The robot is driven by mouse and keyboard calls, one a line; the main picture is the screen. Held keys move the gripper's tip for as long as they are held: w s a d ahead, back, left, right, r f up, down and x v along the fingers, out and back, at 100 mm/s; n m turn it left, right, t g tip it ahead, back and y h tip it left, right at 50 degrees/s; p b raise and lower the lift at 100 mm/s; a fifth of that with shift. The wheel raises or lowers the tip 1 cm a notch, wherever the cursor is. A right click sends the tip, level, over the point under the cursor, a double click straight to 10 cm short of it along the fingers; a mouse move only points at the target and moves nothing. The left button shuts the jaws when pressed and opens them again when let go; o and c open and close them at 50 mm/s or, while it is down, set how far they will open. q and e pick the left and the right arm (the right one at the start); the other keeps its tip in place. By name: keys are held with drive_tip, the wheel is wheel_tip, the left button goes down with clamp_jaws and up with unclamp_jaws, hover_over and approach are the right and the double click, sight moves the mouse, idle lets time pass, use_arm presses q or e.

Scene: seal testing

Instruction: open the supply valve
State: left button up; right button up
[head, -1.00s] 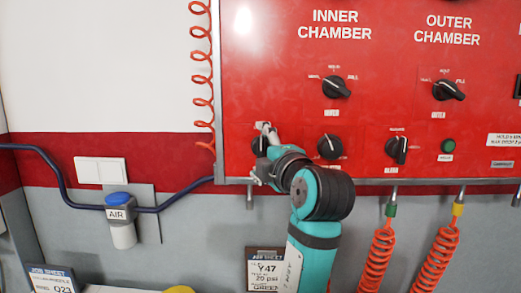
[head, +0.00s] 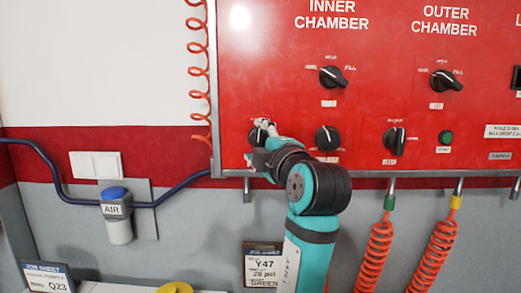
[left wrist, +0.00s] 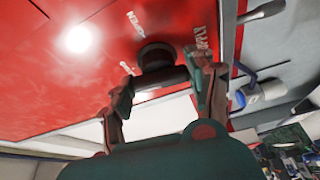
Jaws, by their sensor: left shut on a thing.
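The supply valve is a black round knob (head: 256,136) at the lower left of the red panel (head: 400,30). My left gripper (head: 262,138) is at this knob and covers much of it in the head view. In the left wrist view the knob (left wrist: 155,54) sits between the two fingers of my left gripper (left wrist: 164,82), which are shut on its grip. The word SUPPLY is readable beside it, and an OPEN label is on the other side. The exact angle of the knob's handle is hard to tell. My right gripper is not in view.
Close to the right of my gripper is another black knob (head: 327,138), with a bleed knob (head: 394,139) beyond. An orange coiled hose (head: 199,75) hangs left of the panel. A blue-topped air unit (head: 116,212) is on the wall pipe. Job-sheet signs stand below.

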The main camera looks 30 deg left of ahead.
use_arm(q)
drive_tip(key=m+t+b, duration=0.1)
drive_tip(key=m+b, duration=0.1)
drive_tip(key=m, duration=0.1)
drive_tip(key=m+t+b, duration=0.1)
drive_tip(key=m+b, duration=0.1)
drive_tip(key=m, duration=0.1)
drive_tip(key=m+t+b, duration=0.1)
drive_tip(key=m+b, duration=0.2)
drive_tip(key=shift+a+f+t, duration=0.1)
drive_tip(key=shift+f+t, duration=0.2)
drive_tip(key=shift+m+t, duration=0.5)
drive_tip(key=shift+m, duration=0.6)
drive_tip(key=m, duration=0.2)
drive_tip(key=shift+s+a+r+m+t+h+b, duration=0.1)
drive_tip(key=shift+r+m+t+h+b, duration=0.05)
drive_tip(key=shift+m+t+h+b, duration=0.2)
drive_tip(key=m+t+h, duration=0.1)
drive_tip(key=m, duration=0.1)
drive_tip(key=m+h, duration=0.1)
drive_tip(key=m, duration=0.1)
drive_tip(key=shift+t+p, duration=0.35)
drive_tip(key=shift+p, duration=0.05)
drive_tip(key=shift+m+t+h+p, duration=0.3)
drive_tip(key=shift+m+t+h, duration=0.25)
drive_tip(key=shift+m, duration=1.2)
drive_tip(key=o, duration=1.2)
